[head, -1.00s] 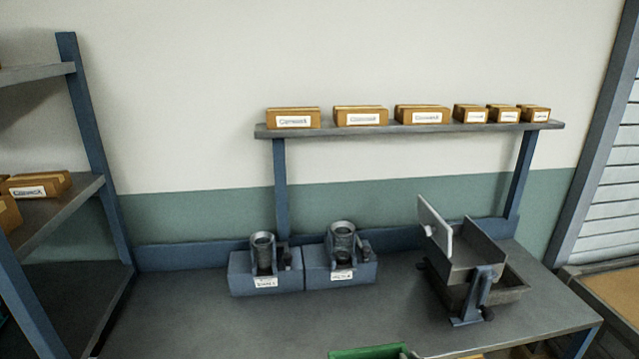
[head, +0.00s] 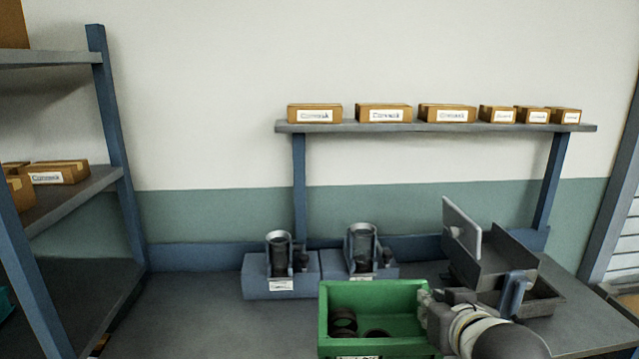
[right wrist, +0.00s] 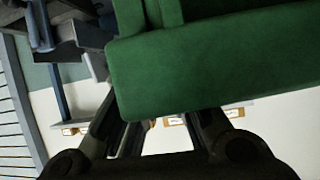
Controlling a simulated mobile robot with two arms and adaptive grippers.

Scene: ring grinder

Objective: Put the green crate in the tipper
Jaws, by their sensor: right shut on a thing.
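The green crate (head: 372,297) is in the lower middle of the head view, upright, with dark rings (head: 345,322) inside. My right gripper (head: 428,300) is shut on the crate's right side. In the right wrist view the crate's green wall (right wrist: 210,65) fills the upper right, at the fingers (right wrist: 165,125). The tipper (head: 490,262), a grey metal tray with an upright plate and a blue bracket, stands on the bench at the right. The crate is in front and to the left of it, apart from it in the picture. My left gripper is not in view.
Two blue grinder units (head: 280,275) stand on the bench (head: 200,325) behind the crate. A shelf (head: 430,127) with several cardboard boxes runs above the bench. A blue-framed rack (head: 108,140) stands at the left. The left part of the bench is clear.

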